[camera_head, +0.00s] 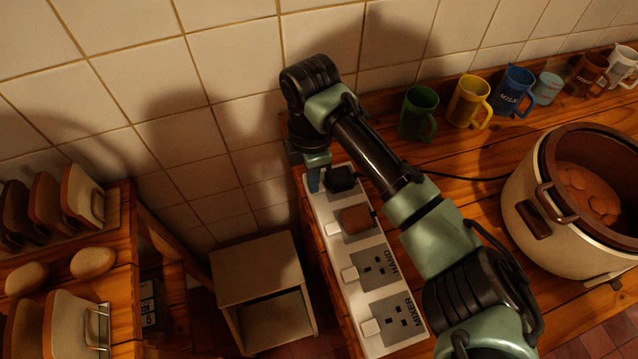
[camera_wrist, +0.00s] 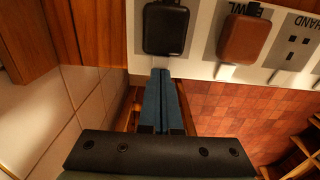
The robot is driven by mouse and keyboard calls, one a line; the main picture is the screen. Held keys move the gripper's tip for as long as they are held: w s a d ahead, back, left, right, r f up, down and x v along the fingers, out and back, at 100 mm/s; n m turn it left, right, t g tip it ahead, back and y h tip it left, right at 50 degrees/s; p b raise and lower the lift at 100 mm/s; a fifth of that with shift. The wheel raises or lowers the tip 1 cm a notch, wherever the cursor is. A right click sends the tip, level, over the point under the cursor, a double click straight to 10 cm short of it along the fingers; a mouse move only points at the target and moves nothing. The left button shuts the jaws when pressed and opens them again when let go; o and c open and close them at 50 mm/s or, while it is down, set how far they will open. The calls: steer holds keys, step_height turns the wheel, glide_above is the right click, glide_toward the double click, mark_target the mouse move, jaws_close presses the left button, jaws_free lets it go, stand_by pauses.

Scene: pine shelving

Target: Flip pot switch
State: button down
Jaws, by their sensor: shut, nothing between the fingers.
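A white power strip (camera_head: 322,212) runs along the left end of the wooden counter, with several sockets and small white switches. A black plug (camera_head: 340,179) sits in the far socket; it also shows in the wrist view (camera_wrist: 165,30). My gripper (camera_head: 314,181) is shut and empty beside that socket. Its blue fingertips (camera_wrist: 161,74) reach the strip's edge just below the black plug, hiding the switch there; contact cannot be told. The cream rice pot (camera_head: 565,220), with a brown inside, stands open at the right. The far socket's label is hidden.
A brown plug (camera_head: 356,218) fills the socket beside the black one, labelled BOWL in the wrist view. The HAND socket (camera_head: 375,269) and MIXER socket (camera_head: 400,319) are empty. Several mugs, including a green one (camera_head: 418,112), line the wall. A small cabinet (camera_head: 262,275) stands below left.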

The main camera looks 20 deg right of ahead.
steer(key=shift+f, duration=0.2)
step_height(320, 180, up, 7)
steer(key=p, duration=0.6)
steer(key=shift+r+p, duration=0.1)
steer(key=shift+p, duration=0.2)
stand_by(0.4)
